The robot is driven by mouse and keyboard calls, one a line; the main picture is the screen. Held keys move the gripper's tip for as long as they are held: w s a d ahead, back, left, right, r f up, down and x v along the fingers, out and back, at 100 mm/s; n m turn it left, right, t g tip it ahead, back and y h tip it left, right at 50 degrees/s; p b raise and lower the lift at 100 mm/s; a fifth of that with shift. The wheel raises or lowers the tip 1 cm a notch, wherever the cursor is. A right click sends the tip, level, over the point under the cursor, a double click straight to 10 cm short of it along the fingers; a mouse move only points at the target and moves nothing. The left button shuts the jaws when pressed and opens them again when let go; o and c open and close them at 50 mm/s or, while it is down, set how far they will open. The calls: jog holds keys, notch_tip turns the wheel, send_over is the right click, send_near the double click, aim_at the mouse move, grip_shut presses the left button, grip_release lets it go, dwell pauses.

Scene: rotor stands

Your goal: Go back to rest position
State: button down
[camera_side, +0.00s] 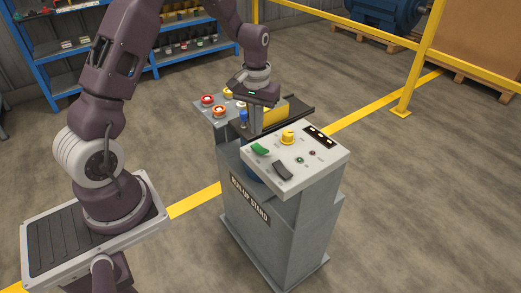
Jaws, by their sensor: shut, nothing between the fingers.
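My gripper (255,118) points down at the back of the run-up stand (265,240), behind its sloped control panel. The fingers are shut with nothing between them. The fingertips are low beside a small blue part (243,117); I cannot tell whether they touch it. The arm reaches over from the left.
A yellow railing (412,75) and blue shelves (38,75) stand farther back. Floor around the stand is clear.

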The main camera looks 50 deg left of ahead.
notch_tip(320, 180, up, 2)
jog(key=shift+r, duration=0.2)
jog(key=s+d+r+m+t, duration=0.1)
jog(key=s+d+r, duration=0.2)
jog(key=r, duration=0.3)
jog(key=s+d+r+m+t, duration=0.1)
jog(key=s+d+r, duration=0.3)
jog(key=r, duration=0.3)
jog(key=s+d+r+m+t, duration=0.1)
jog(key=s+d+r+m, duration=0.1)
jog(key=s, duration=0.6)
jog(key=s+d+r+m+t, duration=0.2)
jog(key=s+d, duration=0.2)
jog(key=s, duration=0.4)
jog(key=shift+s+r+t, duration=0.3)
jog(key=shift+r, duration=0.1)
